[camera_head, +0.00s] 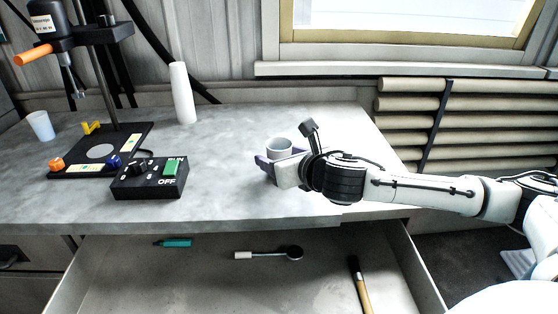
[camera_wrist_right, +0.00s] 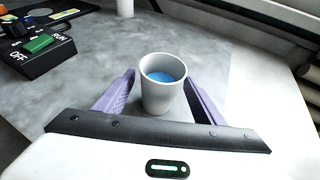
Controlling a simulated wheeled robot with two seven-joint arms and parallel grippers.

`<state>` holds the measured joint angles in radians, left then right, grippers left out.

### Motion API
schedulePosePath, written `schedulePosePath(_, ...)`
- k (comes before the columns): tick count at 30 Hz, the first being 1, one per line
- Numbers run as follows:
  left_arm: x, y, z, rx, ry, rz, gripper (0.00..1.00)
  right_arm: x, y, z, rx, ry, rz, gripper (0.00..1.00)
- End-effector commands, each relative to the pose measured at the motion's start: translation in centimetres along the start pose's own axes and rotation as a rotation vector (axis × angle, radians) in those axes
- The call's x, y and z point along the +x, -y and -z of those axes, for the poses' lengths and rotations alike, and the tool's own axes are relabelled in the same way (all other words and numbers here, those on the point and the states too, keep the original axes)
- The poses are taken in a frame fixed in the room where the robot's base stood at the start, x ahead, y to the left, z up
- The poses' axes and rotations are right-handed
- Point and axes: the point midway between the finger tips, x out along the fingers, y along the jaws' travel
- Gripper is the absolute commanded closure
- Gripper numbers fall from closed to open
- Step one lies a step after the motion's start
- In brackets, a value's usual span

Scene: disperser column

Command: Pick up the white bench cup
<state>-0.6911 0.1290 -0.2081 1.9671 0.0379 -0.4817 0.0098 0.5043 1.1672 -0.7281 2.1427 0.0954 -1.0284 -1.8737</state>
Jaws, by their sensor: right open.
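A white cup (camera_head: 279,147) stands upright on the grey bench, near its right part. In the right wrist view the white cup (camera_wrist_right: 163,98) has something blue inside. My right gripper (camera_head: 277,163) is open, low over the bench, with its purple fingers on either side of the cup. In the right wrist view the gripper (camera_wrist_right: 160,80) has one finger left and one right of the cup; I cannot tell whether either touches it. The palm hides part of the cup in the head view. My left gripper is not in view.
A black RUN/OFF control box (camera_head: 149,179) and a disperser stand base (camera_head: 100,150) are to the left. Another pale cup (camera_head: 40,126) stands at far left, a white cylinder (camera_head: 183,93) at the back. An open drawer (camera_head: 210,285) with tools lies below the bench's front.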

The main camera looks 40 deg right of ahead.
Motion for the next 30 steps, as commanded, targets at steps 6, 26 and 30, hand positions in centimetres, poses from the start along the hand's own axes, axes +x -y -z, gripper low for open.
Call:
schedulePosePath(6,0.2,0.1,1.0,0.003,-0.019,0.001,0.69,0.7,0.0,0.0,-0.001,-0.001,0.0,0.37)
schedulePosePath(26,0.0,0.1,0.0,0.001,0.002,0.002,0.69,0.5,0.0,-0.5,-0.001,0.002,-0.001,0.83)
schedulePosePath(30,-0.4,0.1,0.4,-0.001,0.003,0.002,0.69,-0.4,0.0,-2.7,0.0,0.005,0.0,0.83)
